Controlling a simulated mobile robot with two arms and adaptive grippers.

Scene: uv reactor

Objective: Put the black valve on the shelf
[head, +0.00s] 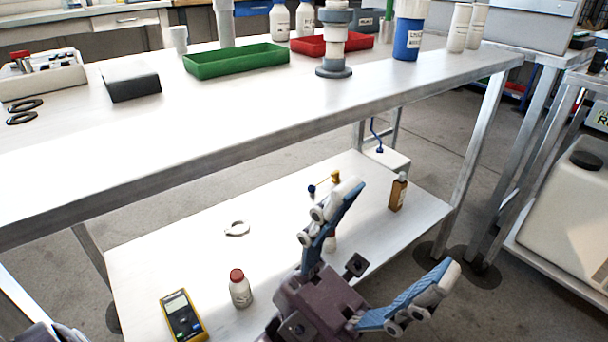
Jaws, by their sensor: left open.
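I cannot clearly pick out a black valve in the head view. A small fitting with a yellow part (335,177) and a dark blue knob stands on the lower shelf (190,250), partly hidden behind a finger of my left gripper; I cannot tell if it is a valve. My left gripper (400,232) is open with its fingers spread wide and nothing between them. It is in front of the lower shelf's right part, below the tabletop edge.
The lower shelf holds a red-capped bottle (240,290), a yellow meter (183,315), a pale ring (237,229) and a brown bottle (397,193). The table (230,105) above carries a green tray (236,62), a grey flanged column (333,67) and a dark block (133,88).

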